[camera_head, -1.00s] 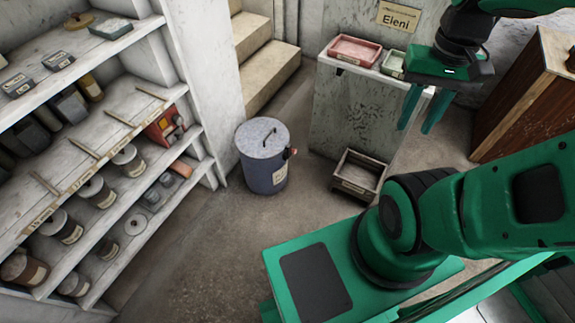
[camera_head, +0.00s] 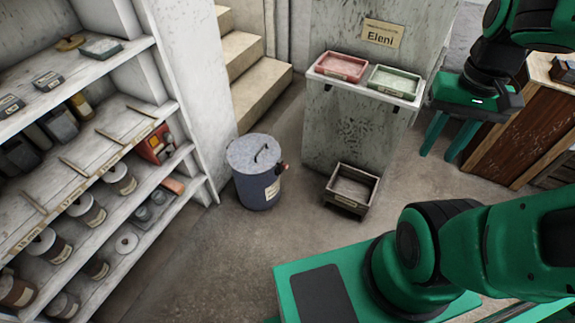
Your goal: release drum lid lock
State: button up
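The drum (camera_head: 257,190) is a dark blue-grey cylinder standing upright on the floor near the middle of the view. Its grey lid (camera_head: 246,153) sits on top with a thin dark handle. A small reddish and dark lock piece (camera_head: 282,167) sticks out from the drum's right side near the rim; its exact state is too small to tell. My gripper (camera_head: 445,155) is at the upper right, well apart from the drum, with its two green fingers pointing down, spread apart, and nothing visible between them.
A shelf unit (camera_head: 150,200) with cans and boxes stands at the left. Steps (camera_head: 240,75) rise behind the drum. A ledge holds a red tray (camera_head: 341,66) and a green tray (camera_head: 393,80). Floor before the drum is clear.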

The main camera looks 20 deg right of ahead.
aim_at(279, 163)
jog(key=i, duration=0.4)
jog(key=z, duration=1.45)
jog(key=k, duration=0.5)
jog(key=u, duration=1.6)
jog(key=i, duration=0.3)
jog(key=u, duration=0.2)
